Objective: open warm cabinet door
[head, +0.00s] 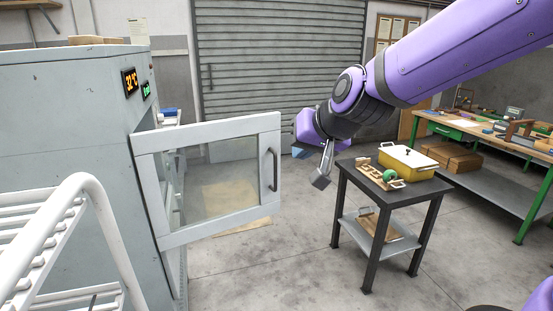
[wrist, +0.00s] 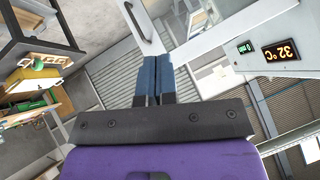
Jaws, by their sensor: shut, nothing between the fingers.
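The warm cabinet (head: 70,120) is a grey box at the left of the head view, with a display (head: 130,81) reading 32 °C. Its glass-windowed door (head: 212,233) stands swung well open toward the middle of the floor. The door's dark bar handle (head: 271,170) is near its free edge. My gripper (head: 322,180) is to the right of the handle, apart from it, with nothing held. In the wrist view my gripper's blue fingers (wrist: 159,62) are together, with the pale door frame (wrist: 207,40) beyond them.
A small dark table (head: 400,184) with a yellow container (head: 408,163) stands right of my gripper. A white tubular rack (head: 65,230) is at the front left. A green-legged workbench (head: 470,143) is at the right. Concrete floor between door and table is clear.

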